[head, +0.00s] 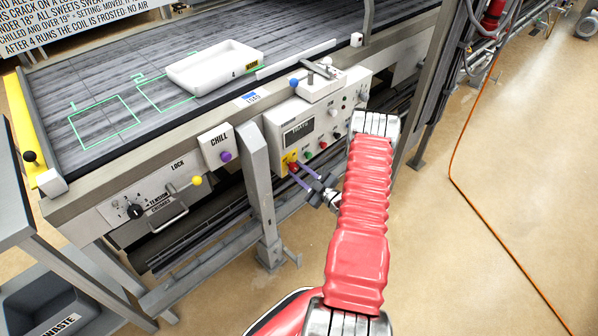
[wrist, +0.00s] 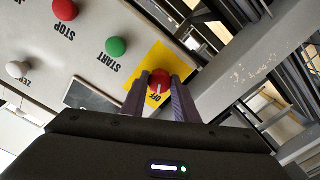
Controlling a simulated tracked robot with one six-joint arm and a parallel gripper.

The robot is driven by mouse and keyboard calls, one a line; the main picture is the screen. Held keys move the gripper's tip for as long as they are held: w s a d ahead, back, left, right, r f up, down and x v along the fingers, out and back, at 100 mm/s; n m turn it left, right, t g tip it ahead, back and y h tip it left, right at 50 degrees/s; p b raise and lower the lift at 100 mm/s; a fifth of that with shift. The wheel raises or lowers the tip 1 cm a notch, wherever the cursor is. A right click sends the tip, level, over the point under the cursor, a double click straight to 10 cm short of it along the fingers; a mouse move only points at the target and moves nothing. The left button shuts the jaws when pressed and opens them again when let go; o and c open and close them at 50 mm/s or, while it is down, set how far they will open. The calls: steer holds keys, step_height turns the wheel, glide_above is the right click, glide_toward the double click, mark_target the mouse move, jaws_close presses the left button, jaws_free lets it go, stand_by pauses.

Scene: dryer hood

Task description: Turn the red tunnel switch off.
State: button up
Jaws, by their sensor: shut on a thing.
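The red tunnel switch (wrist: 159,78) is a round red knob on a yellow plate (wrist: 158,59) in the wrist view. A pale line on the knob points down in the picture, to the word OFF printed beside it. Any other label is hidden. My gripper (wrist: 160,84) has one purple finger on each side of the knob and is shut on it. In the head view the yellow plate (head: 289,157) is at the lower left of the control panel, and my gripper (head: 296,170) reaches it from the lower right.
The panel (head: 275,128) also carries a green START button (wrist: 116,47) and a red STOP button (wrist: 64,9). A grey post (head: 256,180) stands just left of the gripper. A white tray (head: 214,68) sits on the belt. Open floor lies to the right.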

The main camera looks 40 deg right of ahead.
steer(key=shift+s+f+n, duration=0.1)
steer(key=shift+n, duration=1.3)
steer(key=o, duration=1.1)
steer(key=shift+c, duration=0.2)
steer(key=s, duration=1.3)
steer(key=shift+s+d, duration=0.2)
steer(key=shift+s, duration=0.15)
